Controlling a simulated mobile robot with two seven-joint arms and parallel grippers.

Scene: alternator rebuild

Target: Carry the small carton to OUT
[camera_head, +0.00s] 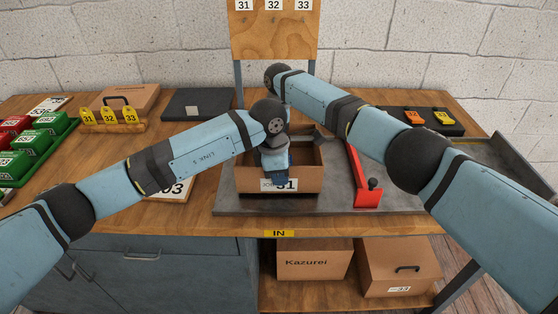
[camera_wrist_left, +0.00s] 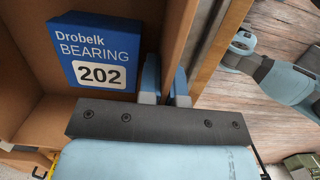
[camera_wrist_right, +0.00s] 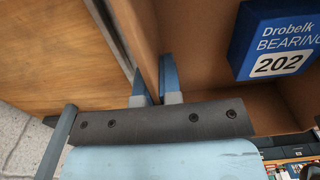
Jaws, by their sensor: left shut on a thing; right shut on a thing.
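The small carton (camera_head: 309,179) is an open brown box with a label reading 31, at the middle front of the bench over a grey plate. I cannot tell whether it touches the plate. My left gripper (camera_head: 276,178) is shut on its front wall; the left wrist view shows the fingers (camera_wrist_left: 166,88) on either side of that wall. My right gripper (camera_wrist_right: 157,88) is shut on another carton wall; the left arm mostly hides it in the head view. A blue bearing box marked 202 (camera_wrist_left: 97,48) lies inside the carton. I see no OUT sign.
A yellow IN label (camera_head: 279,233) is on the bench's front edge. A red bar with a black knob (camera_head: 367,192) stands right of the carton on the grey plate (camera_head: 405,200). Cartons (camera_head: 313,262) sit on the shelf below.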

